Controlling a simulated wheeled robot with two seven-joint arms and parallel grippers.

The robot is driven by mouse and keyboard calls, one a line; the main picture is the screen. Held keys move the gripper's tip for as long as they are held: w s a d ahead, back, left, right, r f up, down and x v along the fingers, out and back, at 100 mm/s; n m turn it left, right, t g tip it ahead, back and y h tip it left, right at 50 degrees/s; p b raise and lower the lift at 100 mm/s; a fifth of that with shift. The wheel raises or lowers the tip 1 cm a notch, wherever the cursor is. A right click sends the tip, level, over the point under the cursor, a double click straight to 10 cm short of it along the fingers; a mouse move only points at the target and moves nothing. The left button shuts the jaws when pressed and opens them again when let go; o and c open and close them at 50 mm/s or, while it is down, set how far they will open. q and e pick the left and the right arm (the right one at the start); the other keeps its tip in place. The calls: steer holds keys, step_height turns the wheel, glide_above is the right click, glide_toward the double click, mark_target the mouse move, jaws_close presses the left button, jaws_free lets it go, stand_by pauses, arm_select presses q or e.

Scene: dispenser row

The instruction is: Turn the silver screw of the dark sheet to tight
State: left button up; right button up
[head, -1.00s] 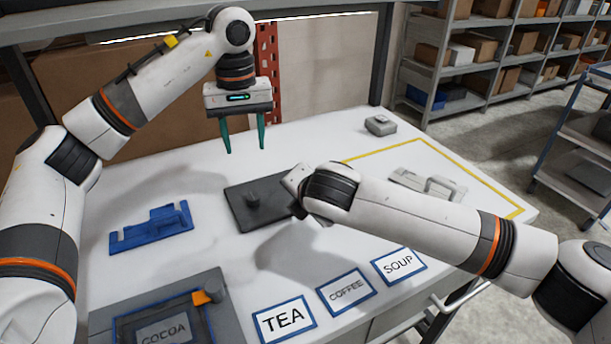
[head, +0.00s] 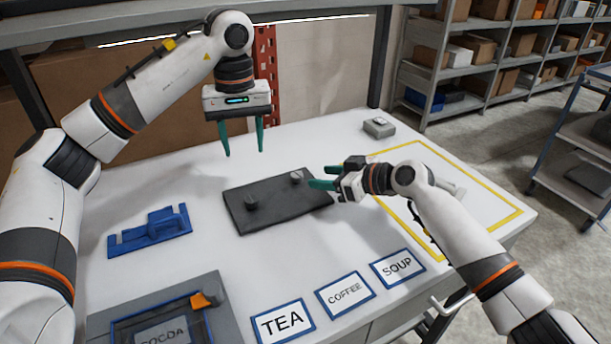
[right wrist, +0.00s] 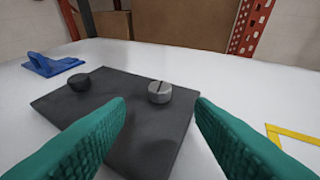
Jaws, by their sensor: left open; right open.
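The dark sheet (head: 275,203) lies flat on the white table. The silver screw (head: 297,175) stands near its right far corner; a dark knob (head: 251,201) stands at its left. In the right wrist view the silver screw (right wrist: 160,92) has a slot across its top, pointing roughly away from the camera, and the dark knob (right wrist: 79,82) is further left. My right gripper (head: 322,178) is open and empty, low over the sheet's right edge, its fingers pointing at the silver screw but apart from it. My left gripper (head: 243,154) is open and empty, high above the table behind the sheet.
A blue bracket (head: 150,230) lies to the left. A framed COCOA panel (head: 165,330) with an orange-tipped knob is at the front left. TEA (head: 283,321), COFFEE and SOUP labels line the front. A grey box (head: 379,127) sits at the back, beside a yellow-outlined area.

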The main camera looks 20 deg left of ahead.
mark_target(301, 176)
steer(key=shift+x, duration=3.25)
steer(key=c, duration=1)
steer(key=shift+d+f+m+t, duration=0.1)
steer(key=shift+m+t, duration=0.2)
steer(key=shift+t, duration=0.2)
steer(key=shift+s+m+t+h, duration=0.25)
steer(key=shift+m+t+h, duration=0.35)
steer(key=shift+m+t, duration=0.4)
steer(key=o, duration=1)
steer(key=shift+t, duration=0.3)
